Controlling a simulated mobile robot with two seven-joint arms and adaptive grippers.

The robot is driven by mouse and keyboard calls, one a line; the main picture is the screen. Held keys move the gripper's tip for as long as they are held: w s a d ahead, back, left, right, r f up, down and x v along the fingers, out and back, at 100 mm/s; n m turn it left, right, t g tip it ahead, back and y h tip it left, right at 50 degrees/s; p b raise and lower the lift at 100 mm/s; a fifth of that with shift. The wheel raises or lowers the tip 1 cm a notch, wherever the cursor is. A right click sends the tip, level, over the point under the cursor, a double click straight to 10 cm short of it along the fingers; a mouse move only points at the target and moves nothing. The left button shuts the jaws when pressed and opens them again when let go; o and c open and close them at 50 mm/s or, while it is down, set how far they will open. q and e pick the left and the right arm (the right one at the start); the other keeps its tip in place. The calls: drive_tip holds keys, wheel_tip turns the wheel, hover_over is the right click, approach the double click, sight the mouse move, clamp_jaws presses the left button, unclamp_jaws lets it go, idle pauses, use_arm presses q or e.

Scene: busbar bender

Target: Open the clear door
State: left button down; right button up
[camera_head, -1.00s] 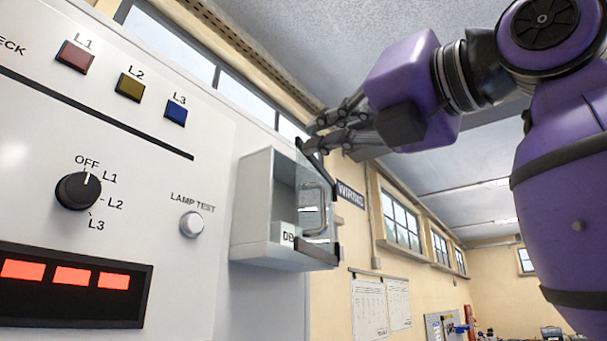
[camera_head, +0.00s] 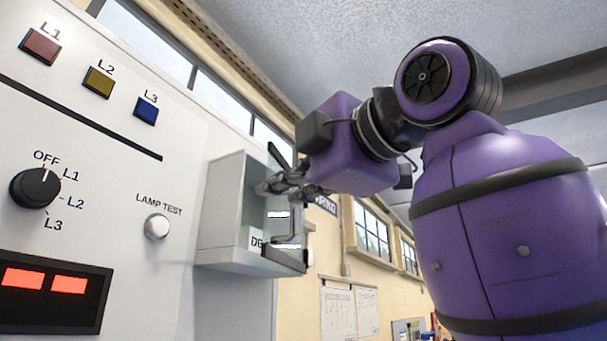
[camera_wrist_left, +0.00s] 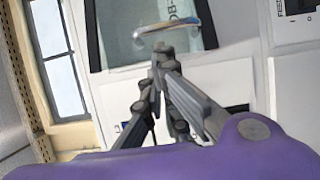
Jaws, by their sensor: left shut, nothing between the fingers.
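The clear door (camera_head: 283,259) has a dark frame and covers the front of a pale wall box (camera_head: 225,215). It looks shut or nearly so; I cannot tell exactly. Its bar handle (camera_head: 294,226) is partly hidden behind my left gripper (camera_head: 266,188). That gripper is shut and empty, in front of the door's upper part. In the left wrist view, the clear door (camera_wrist_left: 125,50) fills the top middle. Its curved metal handle (camera_wrist_left: 168,27) lies just beyond the shut fingertips; I cannot tell whether they touch. My right gripper is not in view.
Left of the box, the white panel carries a lamp test button (camera_head: 157,227), a black rotary knob (camera_head: 35,188), coloured buttons and a red-lit display (camera_head: 50,290). Free room lies to the right of the door, before the far wall's windows.

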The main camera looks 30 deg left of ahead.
use_arm(q)
drive_tip(key=x, duration=0.3)
drive_tip(key=shift+w+a, duration=0.1)
drive_tip(key=shift+a, duration=0.25)
drive_tip(key=shift+d, duration=0.15)
